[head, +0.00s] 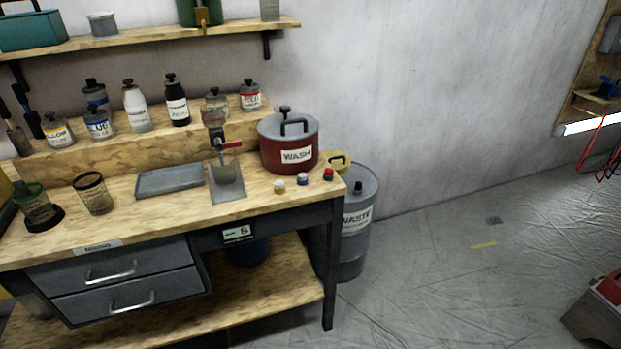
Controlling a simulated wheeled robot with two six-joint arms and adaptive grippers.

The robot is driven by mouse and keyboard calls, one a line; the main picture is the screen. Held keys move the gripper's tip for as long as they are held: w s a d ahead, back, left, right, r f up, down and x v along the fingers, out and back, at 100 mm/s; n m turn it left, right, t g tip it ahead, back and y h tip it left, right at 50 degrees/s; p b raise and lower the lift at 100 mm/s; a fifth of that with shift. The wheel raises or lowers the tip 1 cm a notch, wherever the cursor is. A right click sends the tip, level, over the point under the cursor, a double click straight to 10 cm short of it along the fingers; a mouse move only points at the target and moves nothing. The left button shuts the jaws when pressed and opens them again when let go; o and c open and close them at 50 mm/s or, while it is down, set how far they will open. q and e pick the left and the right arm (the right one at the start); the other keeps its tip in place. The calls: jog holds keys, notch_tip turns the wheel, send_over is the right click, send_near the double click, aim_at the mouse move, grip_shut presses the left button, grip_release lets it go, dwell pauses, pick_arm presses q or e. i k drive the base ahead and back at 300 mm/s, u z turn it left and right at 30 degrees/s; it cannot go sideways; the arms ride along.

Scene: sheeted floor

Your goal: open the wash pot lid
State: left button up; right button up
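The wash pot (283,158) is a round dark-red pot with a white WASH label, standing at the right end of the wooden workbench. Its grey lid (270,127) lies on top, with a dark arched handle (294,122) and a small dark knob (285,110) behind it. The lid appears shut; the pot's inside is hidden. Neither of my grippers shows in the head view.
The workbench (130,222) holds a grey tray (170,179), a metal cup under a red-handled tap (226,165), mesh cups and three small coloured knobs near the pot. Several bottles stand on the raised shelf behind. A WASTE drum (355,250) stands right; floor beyond is mostly clear.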

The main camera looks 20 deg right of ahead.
aim_at(299, 126)
jog(key=z, duration=0.45)
jog(key=k, duration=0.6)
jog(key=z, duration=1.5)
jog(key=i, duration=1.8)
jog(key=u, duration=0.65)
